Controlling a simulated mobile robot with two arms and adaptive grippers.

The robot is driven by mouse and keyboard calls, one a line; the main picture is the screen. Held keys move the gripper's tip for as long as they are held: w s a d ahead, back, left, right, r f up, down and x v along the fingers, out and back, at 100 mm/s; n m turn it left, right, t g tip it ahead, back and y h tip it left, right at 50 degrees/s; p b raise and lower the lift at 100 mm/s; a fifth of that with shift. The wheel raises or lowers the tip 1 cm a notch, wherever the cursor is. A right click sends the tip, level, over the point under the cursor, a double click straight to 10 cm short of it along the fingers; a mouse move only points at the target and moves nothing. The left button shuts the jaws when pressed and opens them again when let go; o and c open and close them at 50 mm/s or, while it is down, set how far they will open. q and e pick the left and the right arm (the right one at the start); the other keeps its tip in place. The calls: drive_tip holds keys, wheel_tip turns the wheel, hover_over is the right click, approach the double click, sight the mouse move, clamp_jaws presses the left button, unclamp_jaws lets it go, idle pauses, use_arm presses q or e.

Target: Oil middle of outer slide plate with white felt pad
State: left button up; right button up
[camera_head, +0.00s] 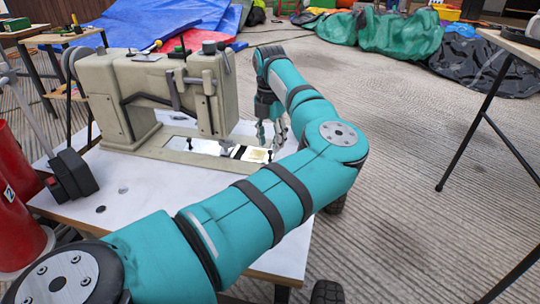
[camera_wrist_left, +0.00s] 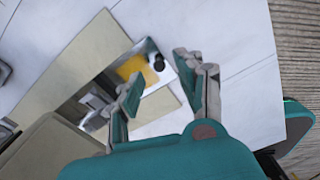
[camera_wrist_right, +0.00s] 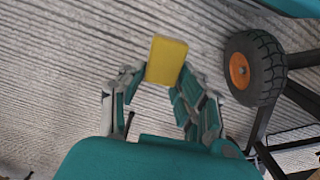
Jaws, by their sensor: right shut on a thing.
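The sewing machine (camera_head: 165,95) stands on a white table, with a bright recess in its bed. In that recess a pale plate with a yellowish patch (camera_head: 259,156) lies beside a black strip. The left wrist view shows the yellow patch (camera_wrist_left: 132,68) with a small black knob next to it. My left gripper (camera_head: 271,138) is above the bed's right end, fingers apart and empty, partly covering the recess. My right gripper (camera_wrist_right: 158,80) is shut on a flat yellow pad (camera_wrist_right: 167,58), held over the floor. No white pad is discernible.
A wheel with an orange hub (camera_wrist_right: 239,71) is close to the right gripper. Red cylinders (camera_head: 15,190) stand left of the table (camera_head: 150,215). Another table (camera_head: 515,45) is at the right. Open ribbed floor lies between the tables.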

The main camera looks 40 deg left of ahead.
sight(259, 152)
use_arm(q)
drive_tip(key=shift+f+b, duration=0.4)
drive_tip(key=shift+f, duration=1.05)
drive_tip(key=shift+c, duration=0.4)
clamp_jaws()
